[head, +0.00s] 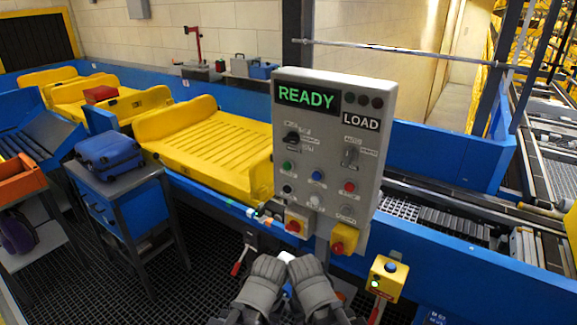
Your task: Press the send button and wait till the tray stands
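A grey control panel (325,160) stands in the middle of the head view, its display lit with green "READY" above a "LOAD" label. It bears knobs and small green, blue and red buttons; the labels are too small to read surely. A yellow box with a blue button (390,267) stands low to the right of the panel. I cannot tell which is the send button. An empty yellow tray (205,145) lies on the conveyor left of the panel. My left gripper (268,262) and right gripper (299,264) are side by side below the panel, apart from it; their finger opening is unclear.
More yellow trays (65,92) stand farther back left, with a red case (100,94) on one. A blue suitcase (109,155) lies on a stand at left, beside an orange bin (22,180). Red-and-yellow switches (343,238) jut from the panel's lower edge. Rollers continue right.

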